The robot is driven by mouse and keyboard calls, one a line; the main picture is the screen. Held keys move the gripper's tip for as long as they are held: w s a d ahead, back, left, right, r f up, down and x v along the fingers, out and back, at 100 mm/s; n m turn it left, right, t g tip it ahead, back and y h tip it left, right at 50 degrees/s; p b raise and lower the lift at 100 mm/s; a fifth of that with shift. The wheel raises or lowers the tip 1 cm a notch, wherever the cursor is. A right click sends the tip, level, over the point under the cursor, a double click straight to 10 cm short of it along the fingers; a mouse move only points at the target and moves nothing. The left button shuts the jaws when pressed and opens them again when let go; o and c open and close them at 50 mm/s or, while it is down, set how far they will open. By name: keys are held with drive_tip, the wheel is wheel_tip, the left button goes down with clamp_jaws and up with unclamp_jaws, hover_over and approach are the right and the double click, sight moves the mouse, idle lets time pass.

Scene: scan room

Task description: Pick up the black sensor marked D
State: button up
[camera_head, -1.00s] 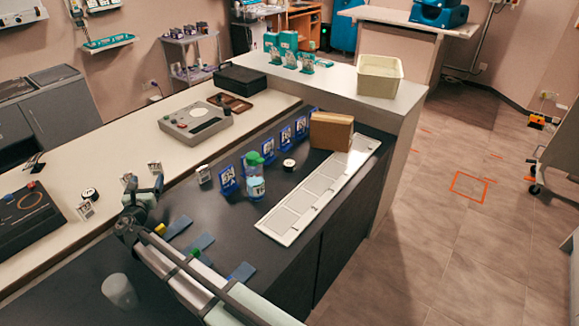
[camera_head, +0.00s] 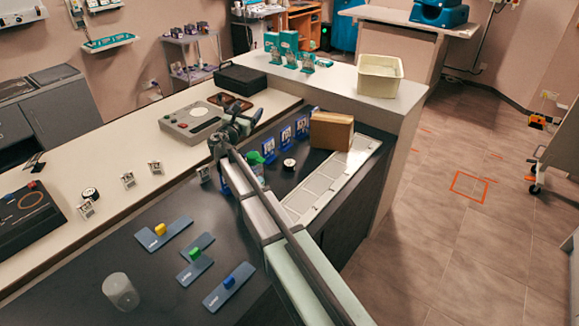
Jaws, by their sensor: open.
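I cannot make out a letter D on anything. A small black round piece with a white top (camera_head: 289,164) lies on the dark worktop, left of the white slotted strip. A similar dark round piece (camera_head: 90,194) stands on the pale counter at left. Small white-faced blocks (camera_head: 128,180) stand near it, their marks too small to read. My gripper (camera_head: 245,114) is open, fingers toward the back, and appears in front of the grey control box's right side. It looks empty. Its height is hard to tell.
My arm crosses the dark worktop and hides part of the blue labelled stands (camera_head: 285,138) and the green-lidded jar. A brown box (camera_head: 331,131) sits by the white strip (camera_head: 315,190). Blue plates with coloured knobs (camera_head: 163,236) and a clear cylinder (camera_head: 120,292) are in front.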

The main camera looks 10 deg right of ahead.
drive_tip(key=w+d+r+m+g+h, duration=0.15)
drive_tip(key=d+m, duration=0.25)
drive_tip(key=d, duration=0.4)
drive_tip(key=d+r+m+g+h, duration=0.1)
drive_tip(key=d+r+m+g, duration=0.2)
drive_tip(key=d, duration=0.5)
drive_tip(key=w+d+r+m+g+h, duration=0.15)
drive_tip(key=d+m, duration=0.25)
drive_tip(key=d, duration=0.5)
drive_tip(key=n+g+y, duration=1.1)
drive_tip(key=n+y, duration=0.1)
drive_tip(key=n, duration=1.8)
hover_over(290, 162)
wheel_tip(290, 162, down, 10)
wheel_tip(290, 162, down, 13)
drive_tip(key=shift+a+r, duration=0.1)
drive_tip(key=c, duration=1.2)
